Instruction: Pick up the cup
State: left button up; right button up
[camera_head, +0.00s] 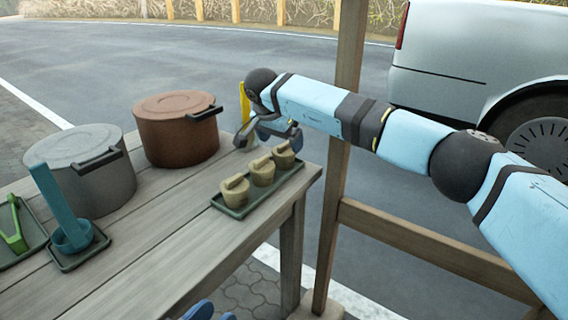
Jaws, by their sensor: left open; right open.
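Several beige clay cups stand in a row on a dark green tray (243,211) at the table's right end: a near cup (234,192), a middle cup (262,172) and a far cup (284,156). Each has a beige piece sticking up from its top. A teal cup-like holder (72,236) with a tall teal bar stands on a small dark tray at left. My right gripper (266,133) is open, just behind and above the beige cups; contact cannot be told. Blue tips of my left gripper (208,311) show at the bottom edge, below the table; the rest is cut off.
A brown lidded pot (176,137) and a grey lidded pot (82,178) stand on the wooden table (150,245). Green tongs (14,228) lie on a tray at far left. A yellow object (245,103) shows behind my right gripper. A wooden post (340,150) stands right of the table.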

aim_at(284, 144)
jog(key=b+x, duration=0.1)
jog(key=x, duration=0.3)
jog(key=shift+w+d+f+b, duration=0.1)
jog(key=shift+d+b, duration=0.1)
jog(key=shift+b, duration=0.15)
jog(key=shift+w+f, duration=0.1)
pick_arm(q)
jog(key=shift+w+f+m+g, duration=0.2)
jog(key=shift+f+m+g, duration=0.15)
jog(key=shift+f, duration=0.75)
pick_arm(e)
jog(key=shift+c, duration=0.3)
jog(key=c, duration=0.9)
